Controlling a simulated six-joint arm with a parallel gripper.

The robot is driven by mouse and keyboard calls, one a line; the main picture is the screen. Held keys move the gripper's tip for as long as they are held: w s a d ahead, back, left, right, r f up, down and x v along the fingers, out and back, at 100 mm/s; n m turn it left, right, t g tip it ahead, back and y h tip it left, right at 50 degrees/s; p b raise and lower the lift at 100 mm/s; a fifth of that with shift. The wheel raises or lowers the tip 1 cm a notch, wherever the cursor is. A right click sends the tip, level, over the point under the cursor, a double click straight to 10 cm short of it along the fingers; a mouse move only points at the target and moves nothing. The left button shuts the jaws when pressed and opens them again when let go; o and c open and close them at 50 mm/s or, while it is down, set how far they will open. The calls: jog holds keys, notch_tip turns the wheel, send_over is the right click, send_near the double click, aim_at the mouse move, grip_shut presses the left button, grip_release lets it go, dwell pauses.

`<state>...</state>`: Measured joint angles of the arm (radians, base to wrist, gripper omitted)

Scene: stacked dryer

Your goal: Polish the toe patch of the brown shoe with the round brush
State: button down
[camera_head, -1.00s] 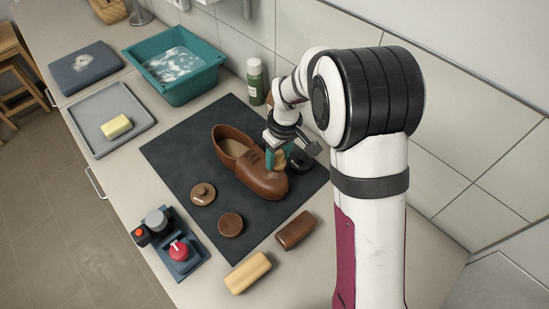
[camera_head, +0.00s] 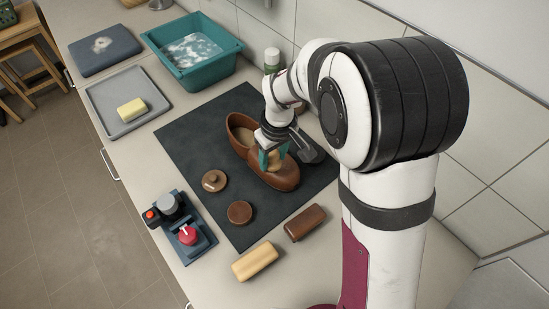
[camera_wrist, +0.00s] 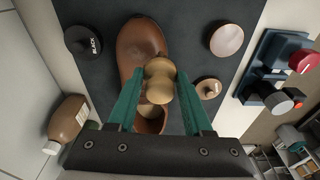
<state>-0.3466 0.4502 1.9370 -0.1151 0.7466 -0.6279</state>
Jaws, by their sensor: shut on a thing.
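The brown shoe (camera_head: 283,180) lies on the dark mat, its toe toward the lower right in the head view. In the wrist view the shoe (camera_wrist: 142,38) has its toe at the top. My gripper (camera_head: 271,158) is over the front half of the shoe. Its green fingers (camera_wrist: 155,90) are shut on the tan, knob-shaped handle of the round brush (camera_wrist: 160,78). The brush's bristles are hidden beneath the handle, and I cannot tell whether they touch the leather. The toe patch cannot be made out clearly; the brush and gripper cover part of the upper.
A black tin (camera_wrist: 83,40) lies beside the shoe. A brown knobbed piece (camera_head: 214,180), brown disc (camera_head: 239,212), brown block (camera_head: 305,222) and tan block (camera_head: 255,261) lie nearby. A teal basin (camera_head: 207,72), grey tray (camera_head: 98,98) and blue control box (camera_head: 195,245) stand around the mat (camera_head: 180,135).

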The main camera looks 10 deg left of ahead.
aim_at(273, 153)
jog(key=shift+r, duration=2.25)
jog(key=shift+d+f, duration=0.1)
